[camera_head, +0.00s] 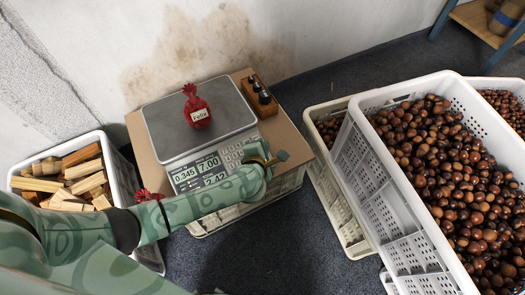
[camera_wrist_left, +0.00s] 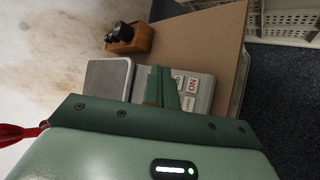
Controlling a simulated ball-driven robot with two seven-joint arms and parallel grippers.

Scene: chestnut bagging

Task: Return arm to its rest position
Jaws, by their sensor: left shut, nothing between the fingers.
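My left arm reaches in from the lower left across the front of the scale (camera_head: 175,142). Its gripper (camera_head: 272,158) is over the scale's right front, by the keypad. In the left wrist view the fingers (camera_wrist_left: 161,88) are together and empty, in front of the keypad with its "ON" key; I cannot tell whether they touch it. A red net bag with a name label (camera_head: 198,108) stands on the scale's pan, apart from the gripper. The lit display (camera_head: 198,168) reads 0.345, 7.00 and 2.42. My right gripper is in neither view.
A wooden block with dark knobs (camera_head: 259,96) stands behind the scale's right side. Another red piece (camera_head: 150,194) shows beside my forearm. A crate of firewood (camera_head: 17,184) is at left; a white crate of chestnuts (camera_head: 365,122) is at right. Dark floor lies between.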

